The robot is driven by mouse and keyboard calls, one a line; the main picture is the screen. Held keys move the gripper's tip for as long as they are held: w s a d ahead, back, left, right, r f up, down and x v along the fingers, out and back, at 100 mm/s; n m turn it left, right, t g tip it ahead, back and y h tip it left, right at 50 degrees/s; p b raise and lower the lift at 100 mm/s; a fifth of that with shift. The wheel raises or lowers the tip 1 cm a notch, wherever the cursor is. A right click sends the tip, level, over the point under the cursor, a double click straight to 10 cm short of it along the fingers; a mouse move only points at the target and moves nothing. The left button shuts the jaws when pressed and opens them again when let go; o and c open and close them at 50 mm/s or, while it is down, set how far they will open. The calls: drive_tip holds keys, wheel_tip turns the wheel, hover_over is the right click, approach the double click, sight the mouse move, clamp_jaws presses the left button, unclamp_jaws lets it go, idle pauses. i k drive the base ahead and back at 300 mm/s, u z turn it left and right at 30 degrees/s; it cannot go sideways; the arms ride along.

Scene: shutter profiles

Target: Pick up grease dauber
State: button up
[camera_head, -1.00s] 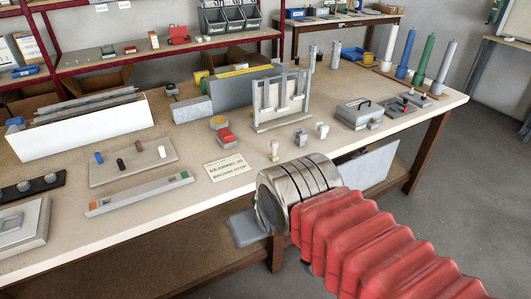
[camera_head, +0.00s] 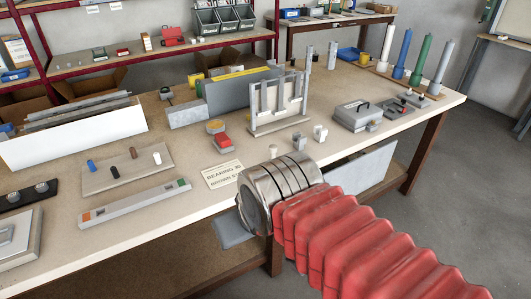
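The metal-ringed end of my arm, with my gripper (camera_head: 262,197), hangs over the bench's front edge, with the red bellows sleeve behind it. Its fingers are hidden, so I cannot see whether it is open or holds anything. I cannot single out the grease dauber with certainty. A small pale-topped piece (camera_head: 273,150) stands just behind my arm's end, its lower part hidden. Two small pale-and-grey pieces stand behind it, one at the left (camera_head: 299,141) and one at the right (camera_head: 320,133).
A lettered card (camera_head: 223,175) lies left of my arm. A grey bar with coloured ends (camera_head: 137,203), a mat with small cylinders (camera_head: 102,181) and a white trough (camera_head: 75,146) fill the left. A grey upright frame (camera_head: 280,106) and a toolbox (camera_head: 357,115) stand behind. Coloured columns (camera_head: 423,57) stand far right.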

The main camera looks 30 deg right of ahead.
sight(273, 148)
drive_tip(key=i, duration=0.85)
drive_tip(key=z, duration=0.05)
